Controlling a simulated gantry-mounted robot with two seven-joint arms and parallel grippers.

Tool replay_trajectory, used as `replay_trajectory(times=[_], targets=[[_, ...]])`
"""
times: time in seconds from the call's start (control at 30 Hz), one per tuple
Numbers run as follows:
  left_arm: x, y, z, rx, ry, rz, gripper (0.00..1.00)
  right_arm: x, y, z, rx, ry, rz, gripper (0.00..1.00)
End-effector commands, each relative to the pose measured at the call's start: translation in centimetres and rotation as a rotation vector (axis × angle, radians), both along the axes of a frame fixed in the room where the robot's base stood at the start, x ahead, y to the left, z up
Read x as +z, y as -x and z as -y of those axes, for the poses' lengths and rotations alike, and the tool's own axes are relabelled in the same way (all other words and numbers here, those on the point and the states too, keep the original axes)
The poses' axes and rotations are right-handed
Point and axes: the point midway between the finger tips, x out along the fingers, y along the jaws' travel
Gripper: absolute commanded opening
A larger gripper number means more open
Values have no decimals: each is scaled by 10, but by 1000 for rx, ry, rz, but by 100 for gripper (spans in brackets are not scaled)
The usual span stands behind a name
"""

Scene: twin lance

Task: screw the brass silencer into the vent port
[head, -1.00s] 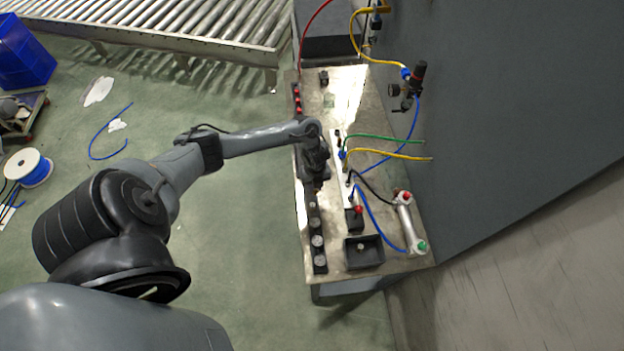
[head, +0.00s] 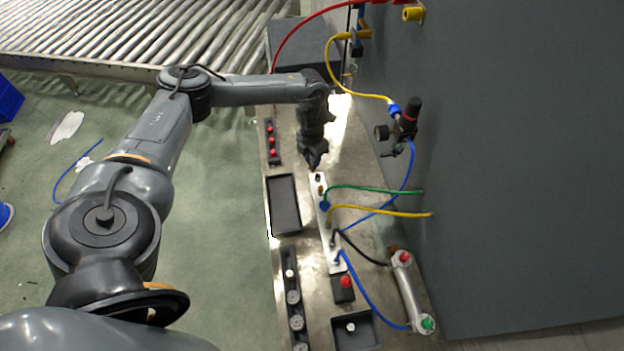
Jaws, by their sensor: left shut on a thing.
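The vent port is on or near the silver manifold bar (head: 331,232), which lies lengthwise on the metal bench with hoses plugged into it. Small dark fittings show at its far end, and I cannot tell which opening is the vent port. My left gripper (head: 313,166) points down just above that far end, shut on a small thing. That thing is mostly hidden by the fingers; I take it for the brass silencer, but its thread and any contact with the port cannot be made out. My right gripper is not in view.
Green, yellow, blue and black hoses run from the manifold to the right. An empty black tray (head: 284,205) and a rack of round parts (head: 294,297) lie left. A cylinder (head: 410,290) and black bin (head: 355,334) are near. A grey panel (head: 510,170) bounds the right.

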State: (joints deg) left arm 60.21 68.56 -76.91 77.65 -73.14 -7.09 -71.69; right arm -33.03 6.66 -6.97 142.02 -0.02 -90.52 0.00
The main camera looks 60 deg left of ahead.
Motion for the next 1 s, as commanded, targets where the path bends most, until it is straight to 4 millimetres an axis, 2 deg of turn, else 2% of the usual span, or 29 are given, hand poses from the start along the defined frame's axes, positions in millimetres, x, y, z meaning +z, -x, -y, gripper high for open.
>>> replay_trajectory(times=[0.1, 0.3, 0.93, 1.0], targets=[[11, -15, -4, 6, 2, 2, 0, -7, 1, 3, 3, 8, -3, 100], [21, -24, -6, 9, 1, -1, 0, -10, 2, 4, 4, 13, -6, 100], [23, -24, -6, 12, 1, -3, 0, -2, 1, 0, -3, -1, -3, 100], [17, -24, -6, 12, 1, -3, 0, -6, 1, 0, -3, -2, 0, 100]])
